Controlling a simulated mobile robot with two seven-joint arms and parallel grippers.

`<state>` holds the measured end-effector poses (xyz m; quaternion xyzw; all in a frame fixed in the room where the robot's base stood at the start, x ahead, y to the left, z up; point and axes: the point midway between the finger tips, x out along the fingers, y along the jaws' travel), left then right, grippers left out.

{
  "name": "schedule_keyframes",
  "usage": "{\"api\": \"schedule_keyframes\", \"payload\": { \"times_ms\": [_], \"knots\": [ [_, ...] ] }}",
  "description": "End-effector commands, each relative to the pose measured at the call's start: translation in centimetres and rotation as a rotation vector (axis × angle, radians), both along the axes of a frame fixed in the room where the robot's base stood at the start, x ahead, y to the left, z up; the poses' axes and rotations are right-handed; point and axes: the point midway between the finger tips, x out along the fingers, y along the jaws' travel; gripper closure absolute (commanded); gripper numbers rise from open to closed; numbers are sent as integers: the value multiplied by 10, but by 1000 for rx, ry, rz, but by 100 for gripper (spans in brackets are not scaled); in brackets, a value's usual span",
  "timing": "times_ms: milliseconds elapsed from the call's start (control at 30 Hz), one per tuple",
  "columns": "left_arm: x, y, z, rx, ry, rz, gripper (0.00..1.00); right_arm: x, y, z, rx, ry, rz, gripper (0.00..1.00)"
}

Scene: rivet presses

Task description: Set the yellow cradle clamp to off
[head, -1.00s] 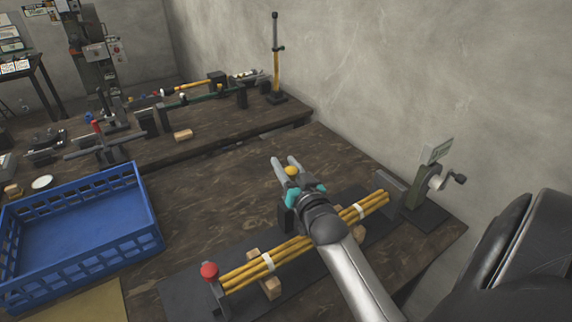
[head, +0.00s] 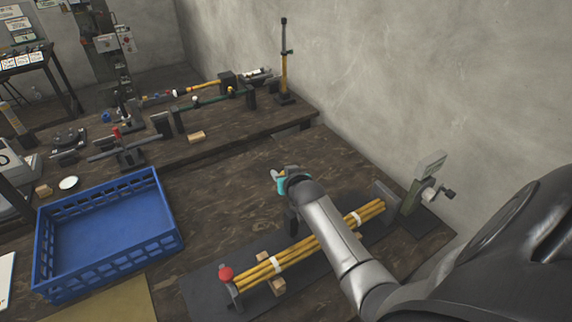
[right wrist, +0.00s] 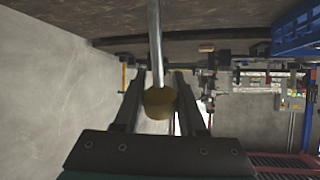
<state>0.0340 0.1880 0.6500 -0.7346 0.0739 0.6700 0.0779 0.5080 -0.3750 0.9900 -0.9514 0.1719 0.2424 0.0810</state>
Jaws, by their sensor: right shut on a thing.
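The yellow clamp knob (right wrist: 160,104) sits on the end of a grey metal lever rod (right wrist: 154,40) in the right wrist view. My right gripper (right wrist: 159,88) is shut on this knob, with one finger on each side. In the head view my right gripper (head: 277,175) is above the table behind the bundle of yellow rods (head: 310,248). The knob and the lever are mostly hidden there by the gripper and my arm. My left gripper is not in view.
A red knob (head: 226,273) stands at the bundle's near left end. A hand crank (head: 432,193) is at the right by the wall. A blue crate (head: 160,240) stands at the left. Presses and fixtures fill the back table (head: 235,135). The tabletop behind the bundle is clear.

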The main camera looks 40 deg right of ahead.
Motion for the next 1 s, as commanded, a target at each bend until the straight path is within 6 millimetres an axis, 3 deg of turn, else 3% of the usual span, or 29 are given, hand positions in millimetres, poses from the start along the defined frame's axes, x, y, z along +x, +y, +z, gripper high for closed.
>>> {"api": "schedule_keyframes", "payload": {
  "times_ms": [33, 200, 567, 1000],
  "knots": [
    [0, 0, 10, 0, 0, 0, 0, 5, 0, 3, 5, 39, 0, 100],
    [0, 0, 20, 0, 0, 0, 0, 17, -2, -9, 22, 191, 0, 100],
    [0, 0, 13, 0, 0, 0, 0, 32, -4, -34, 49, 444, -1, 100],
    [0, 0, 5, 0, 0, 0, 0, 34, -3, -48, 51, 443, 0, 100]
  ]
}}
